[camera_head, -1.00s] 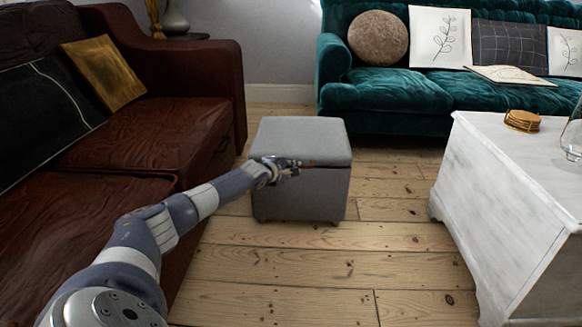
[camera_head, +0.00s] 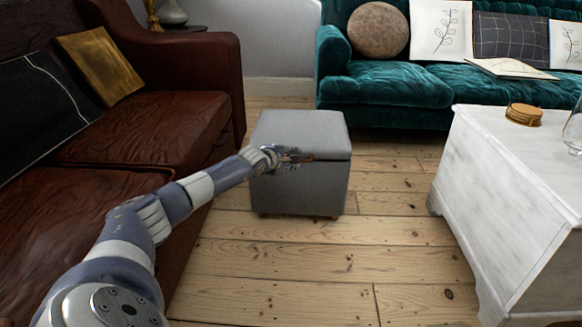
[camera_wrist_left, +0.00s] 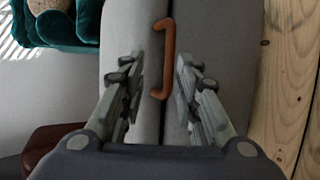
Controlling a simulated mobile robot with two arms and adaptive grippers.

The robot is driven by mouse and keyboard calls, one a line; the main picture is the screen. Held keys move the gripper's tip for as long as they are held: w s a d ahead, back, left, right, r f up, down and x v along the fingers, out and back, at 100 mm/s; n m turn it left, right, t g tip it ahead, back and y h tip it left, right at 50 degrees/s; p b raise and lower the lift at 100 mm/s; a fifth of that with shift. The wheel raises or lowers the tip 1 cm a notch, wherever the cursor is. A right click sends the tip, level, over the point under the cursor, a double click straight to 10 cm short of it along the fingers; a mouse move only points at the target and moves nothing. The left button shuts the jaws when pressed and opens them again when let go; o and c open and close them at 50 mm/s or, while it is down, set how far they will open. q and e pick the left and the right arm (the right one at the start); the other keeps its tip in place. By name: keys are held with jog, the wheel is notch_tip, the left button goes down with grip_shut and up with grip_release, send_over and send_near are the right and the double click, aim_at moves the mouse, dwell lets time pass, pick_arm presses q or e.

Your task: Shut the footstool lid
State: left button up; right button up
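The grey footstool (camera_head: 303,190) stands on the floor between the two sofas. Its padded lid (camera_head: 300,130) lies level on the box, with a thin dark seam along the front edge. A brown handle (camera_wrist_left: 163,58) shows at the seam in the left wrist view. My left gripper (camera_head: 300,157) is at the stool's front, by the lid edge. In the left wrist view the fingers (camera_wrist_left: 158,85) are spread apart, with the handle between and just beyond them, not gripped. Whether a fingertip touches the stool I cannot tell. My right gripper is out of view.
A brown leather sofa (camera_head: 160,125) is close on the left, beneath my left arm. A teal sofa (camera_head: 390,88) stands behind the stool. A white chest (camera_head: 500,190) with coasters (camera_head: 523,114) is on the right. The floorboards (camera_head: 330,265) in front are clear.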

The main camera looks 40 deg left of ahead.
pick_arm(q)
notch_tip(320, 180, up, 7)
jog(key=shift+f, duration=0.15)
jog(key=shift+w+d, duration=0.1)
dwell(0.3)
